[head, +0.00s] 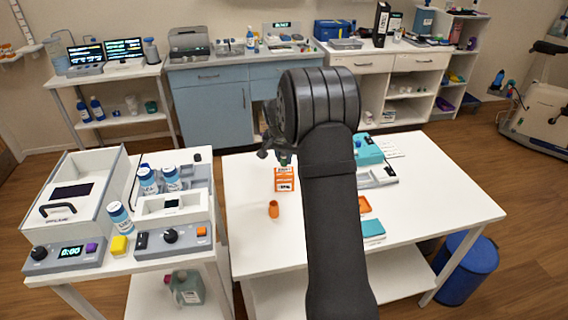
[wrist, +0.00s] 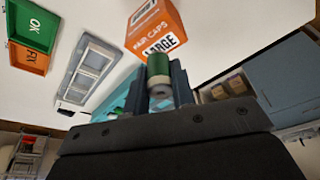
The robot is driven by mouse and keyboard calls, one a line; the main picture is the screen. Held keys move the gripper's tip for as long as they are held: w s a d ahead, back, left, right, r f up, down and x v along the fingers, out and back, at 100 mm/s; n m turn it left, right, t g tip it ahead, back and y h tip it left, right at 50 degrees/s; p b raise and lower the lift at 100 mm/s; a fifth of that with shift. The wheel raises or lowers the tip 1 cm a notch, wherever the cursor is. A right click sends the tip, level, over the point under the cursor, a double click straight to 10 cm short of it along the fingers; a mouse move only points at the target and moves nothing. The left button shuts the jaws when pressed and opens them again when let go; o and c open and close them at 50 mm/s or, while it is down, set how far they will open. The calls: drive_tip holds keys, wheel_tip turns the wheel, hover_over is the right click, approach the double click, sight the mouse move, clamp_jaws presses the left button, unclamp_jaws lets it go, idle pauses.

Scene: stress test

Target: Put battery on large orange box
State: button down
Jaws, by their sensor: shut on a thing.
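The large orange box (head: 284,174) stands on the white table, left of my arm in the head view. In the wrist view the orange box (wrist: 151,38) shows a white label reading "LARGE". My gripper (wrist: 160,84) is shut on the battery (wrist: 159,66), a small cylinder with a green side and a pale end. The battery overlaps the lower edge of the box in the wrist view; whether they touch I cannot tell. In the head view my gripper (head: 281,155) is near the back of the box, partly hidden by my wrist.
An orange cup (head: 273,210) stands in front of the box. A green tray (wrist: 35,28) marked OK and an orange tray (wrist: 29,59) lie beside a grey tray (wrist: 88,70). A teal object (head: 369,151) is right of my arm. The table's right part is clear.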

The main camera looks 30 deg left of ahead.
drive_tip(key=shift+f, duration=1.3)
drive_tip(key=shift+f, duration=0.15)
drive_tip(key=c, duration=1.2)
unclamp_jaws()
drive_tip(key=shift+c, duration=0.2)
drive_tip(key=v, duration=1.2)
drive_tip(key=x, duration=1.2)
drive_tip(key=shift+r, duration=2)
